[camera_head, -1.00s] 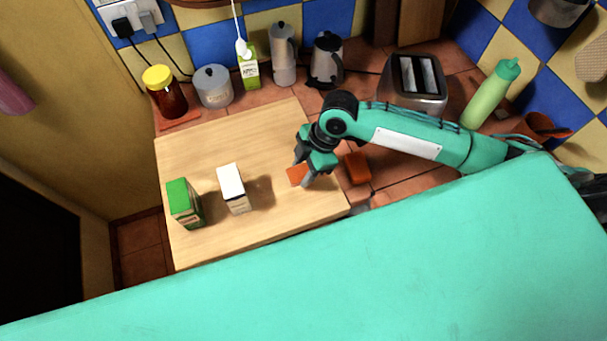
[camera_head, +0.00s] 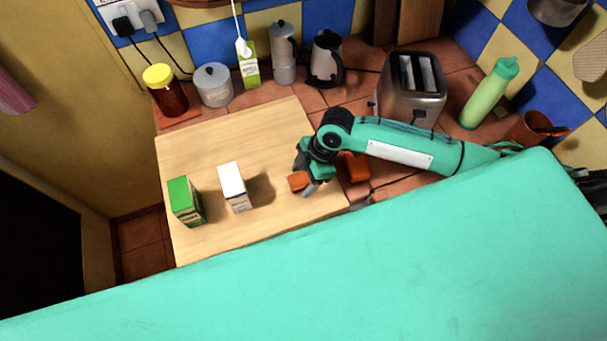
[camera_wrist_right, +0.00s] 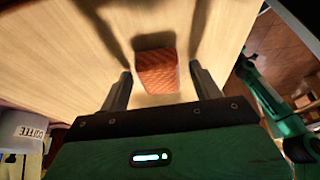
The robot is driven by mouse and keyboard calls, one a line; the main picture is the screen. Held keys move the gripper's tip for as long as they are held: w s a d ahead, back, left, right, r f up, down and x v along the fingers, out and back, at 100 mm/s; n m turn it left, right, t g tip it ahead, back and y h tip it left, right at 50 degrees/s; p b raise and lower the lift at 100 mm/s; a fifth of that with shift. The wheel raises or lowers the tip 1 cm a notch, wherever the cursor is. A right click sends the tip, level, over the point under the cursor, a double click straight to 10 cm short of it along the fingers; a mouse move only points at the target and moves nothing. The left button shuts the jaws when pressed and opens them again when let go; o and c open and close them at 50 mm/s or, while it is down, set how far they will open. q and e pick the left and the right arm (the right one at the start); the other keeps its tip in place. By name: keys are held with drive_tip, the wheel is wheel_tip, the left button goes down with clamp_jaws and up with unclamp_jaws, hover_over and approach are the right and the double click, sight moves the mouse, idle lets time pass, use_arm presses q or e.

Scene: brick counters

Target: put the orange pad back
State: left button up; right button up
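The orange pad (camera_head: 297,181) lies on the wooden board (camera_head: 215,145), near its right side. In the right wrist view the orange pad (camera_wrist_right: 157,75) shows a ribbed top and sits between my right gripper's fingers (camera_wrist_right: 160,76). There is a gap on each side of it. My right gripper (camera_head: 308,181) is open and low over the board; in the head view it hides part of the pad. My left gripper is not in the head view; a teal arm part of mine (camera_wrist_right: 285,120) shows at the right of the wrist view, too dark to read its gripper.
A second orange-red block (camera_head: 356,168) lies on the tiles right of the board. A white box (camera_head: 232,186) and a green box (camera_head: 184,203) stand on the board's left. A toaster (camera_head: 412,88) and green bottle (camera_head: 488,95) stand further right. The board's back is clear.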

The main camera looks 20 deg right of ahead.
drive_tip(key=shift+r, duration=0.2)
drive_tip(key=shift+d+r, duration=0.15)
drive_tip(key=shift+r, duration=0.1)
drive_tip(key=b+v, duration=0.2)
drive_tip(key=v, duration=0.9)
drive_tip(key=shift+r, duration=0.15)
